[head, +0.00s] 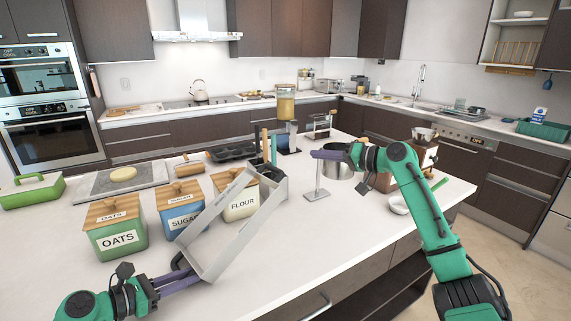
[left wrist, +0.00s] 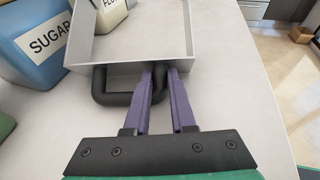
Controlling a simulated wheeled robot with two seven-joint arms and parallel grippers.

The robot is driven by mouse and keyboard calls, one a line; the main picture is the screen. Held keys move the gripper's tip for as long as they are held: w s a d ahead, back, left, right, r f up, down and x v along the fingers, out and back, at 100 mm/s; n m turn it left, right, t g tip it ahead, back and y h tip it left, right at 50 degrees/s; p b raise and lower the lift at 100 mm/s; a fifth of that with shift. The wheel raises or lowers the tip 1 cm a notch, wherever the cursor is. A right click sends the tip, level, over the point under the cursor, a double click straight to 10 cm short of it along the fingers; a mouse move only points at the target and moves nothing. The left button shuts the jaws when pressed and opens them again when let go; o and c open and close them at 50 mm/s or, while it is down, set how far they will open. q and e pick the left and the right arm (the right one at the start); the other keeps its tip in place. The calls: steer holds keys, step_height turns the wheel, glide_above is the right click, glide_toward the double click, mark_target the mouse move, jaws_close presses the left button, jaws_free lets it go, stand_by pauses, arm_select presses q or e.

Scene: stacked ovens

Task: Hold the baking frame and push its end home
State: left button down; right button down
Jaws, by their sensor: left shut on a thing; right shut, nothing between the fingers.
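The baking frame (head: 262,203) is a grey, open rectangular metal frame that slants across the counter in front of the canisters in the head view. A black handle sits at its far end, and another at its near end. My left gripper (head: 192,277) is shut on the near black handle. The left wrist view shows the purple fingers (left wrist: 160,72) at this handle (left wrist: 118,98), below the frame's near wall (left wrist: 112,69). My right gripper (head: 316,154) is shut and empty, to the right of the frame's far end and apart from it.
Oats (head: 117,235), sugar (head: 181,210) and flour (head: 240,198) canisters stand behind and left of the frame. A metal stand (head: 318,194) and a pot (head: 338,168) are near my right gripper. Stacked ovens (head: 52,130) are at the far left. The front counter (head: 350,235) is clear.

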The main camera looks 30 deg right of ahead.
steer(key=w+a+f, duration=0.4)
steer(key=w+a, duration=0.2)
steer(key=w, duration=0.1)
steer(key=shift+w+a, duration=0.35)
steer(key=shift+a+f, duration=0.1)
steer(key=s+a+f, duration=0.2)
steer(key=a+f, duration=0.2)
steer(key=a, duration=0.4)
steer(key=shift+a+f, duration=0.25)
steer(key=shift+f, duration=0.1)
arm_select(q)
steer(key=shift+r, duration=0.1)
